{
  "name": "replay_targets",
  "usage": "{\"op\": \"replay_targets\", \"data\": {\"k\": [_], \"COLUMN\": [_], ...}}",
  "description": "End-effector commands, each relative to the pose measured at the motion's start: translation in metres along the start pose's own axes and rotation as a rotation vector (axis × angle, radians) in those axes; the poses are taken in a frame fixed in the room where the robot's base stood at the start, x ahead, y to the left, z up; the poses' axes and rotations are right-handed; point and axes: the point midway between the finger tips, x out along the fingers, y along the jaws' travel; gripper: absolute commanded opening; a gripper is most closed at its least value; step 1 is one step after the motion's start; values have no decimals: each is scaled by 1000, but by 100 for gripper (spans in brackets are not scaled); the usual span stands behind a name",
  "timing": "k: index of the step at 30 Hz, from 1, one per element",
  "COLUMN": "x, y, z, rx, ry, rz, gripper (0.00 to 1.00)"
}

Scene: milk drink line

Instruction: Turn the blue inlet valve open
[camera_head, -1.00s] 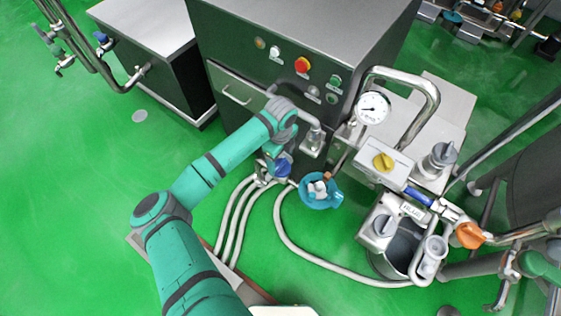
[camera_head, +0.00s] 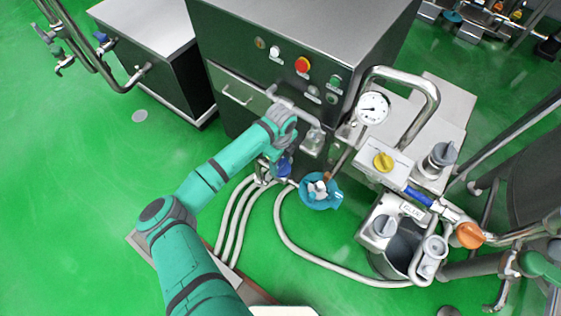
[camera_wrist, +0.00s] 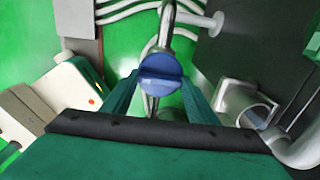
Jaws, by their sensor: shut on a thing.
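The blue inlet valve knob (camera_head: 285,169) sits low in front of the dark machine cabinet, partly hidden by my wrist in the head view. In the wrist view the round blue knob (camera_wrist: 161,70) has a raised bar across it and sits on a bent metal pipe. My gripper (camera_wrist: 161,84) has one green finger on each side of the knob and is shut on it. In the head view my gripper (camera_head: 273,166) points down at the knob, its fingertips mostly hidden.
Hoses (camera_head: 305,259) run over the green floor. The cabinet (camera_head: 235,90) rises behind my wrist, and a steel vessel (camera_head: 370,234) with pipes stands to the right.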

Motion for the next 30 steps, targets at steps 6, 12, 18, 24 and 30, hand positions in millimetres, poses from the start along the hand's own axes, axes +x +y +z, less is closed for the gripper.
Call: {"op": "replay_targets", "data": {"k": [6, 12, 18, 24, 30], "x": [0, -1, -1, -1, -1], "y": [0, 1, 1, 1, 0], "z": [1, 1, 1, 2, 1], "rx": [-69, -208, -394, -585, -776], "ry": [-1, -2, -3, -3, -2], "rz": [2, 2, 2, 1, 1], "gripper": [31, 31, 31, 31, 31]}}
